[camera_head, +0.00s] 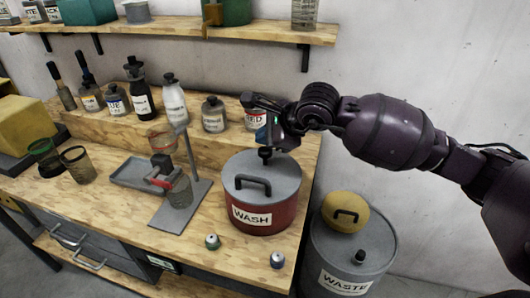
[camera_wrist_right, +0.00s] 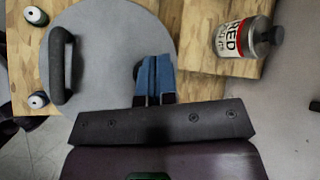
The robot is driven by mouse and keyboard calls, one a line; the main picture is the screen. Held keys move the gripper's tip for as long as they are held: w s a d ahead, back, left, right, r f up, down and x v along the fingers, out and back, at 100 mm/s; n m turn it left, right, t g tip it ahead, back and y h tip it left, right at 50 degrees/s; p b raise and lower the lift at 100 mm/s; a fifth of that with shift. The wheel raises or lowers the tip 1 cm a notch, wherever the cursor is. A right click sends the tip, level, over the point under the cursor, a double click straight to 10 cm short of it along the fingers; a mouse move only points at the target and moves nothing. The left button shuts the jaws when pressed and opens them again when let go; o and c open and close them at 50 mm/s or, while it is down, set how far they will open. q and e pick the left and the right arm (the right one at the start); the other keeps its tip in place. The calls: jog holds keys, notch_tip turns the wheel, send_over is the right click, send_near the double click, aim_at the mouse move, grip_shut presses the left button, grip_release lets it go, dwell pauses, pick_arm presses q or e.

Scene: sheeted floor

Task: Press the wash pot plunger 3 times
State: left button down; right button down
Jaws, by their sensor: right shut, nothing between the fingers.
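The wash pot (camera_head: 262,212) is a dark red can with a grey lid and a WASH label, standing on the wooden bench. Its lid has a black handle (camera_head: 253,182) and a small black plunger knob (camera_head: 265,153) near the back. My right gripper (camera_head: 268,140) is shut and empty, pointing down right over the plunger. In the right wrist view the blue fingertips (camera_wrist_right: 155,76) are together over the grey lid (camera_wrist_right: 115,45), with the plunger mostly hidden behind them. I cannot tell whether the fingertips touch the knob. My left gripper is not in view.
A grey WASTE can (camera_head: 352,255) with a yellow lid object stands right of the bench. Several bottles, including a RED one (camera_head: 255,120), line the raised step behind the pot. A stand with a cup (camera_head: 180,190) is to the left. Two small pots (camera_head: 277,260) sit in front.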

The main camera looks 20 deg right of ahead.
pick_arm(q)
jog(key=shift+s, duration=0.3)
pick_arm(e)
jog(key=shift+r, duration=0.1)
dwell(0.3)
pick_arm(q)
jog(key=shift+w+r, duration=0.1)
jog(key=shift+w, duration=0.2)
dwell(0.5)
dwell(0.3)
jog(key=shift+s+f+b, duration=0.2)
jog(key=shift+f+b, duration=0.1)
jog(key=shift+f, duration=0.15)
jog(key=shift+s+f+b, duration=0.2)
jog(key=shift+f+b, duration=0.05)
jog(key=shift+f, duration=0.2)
pick_arm(e)
jog(key=shift+f, duration=0.45)
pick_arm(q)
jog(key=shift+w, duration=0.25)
pick_arm(e)
jog(key=shift+f, duration=0.2)
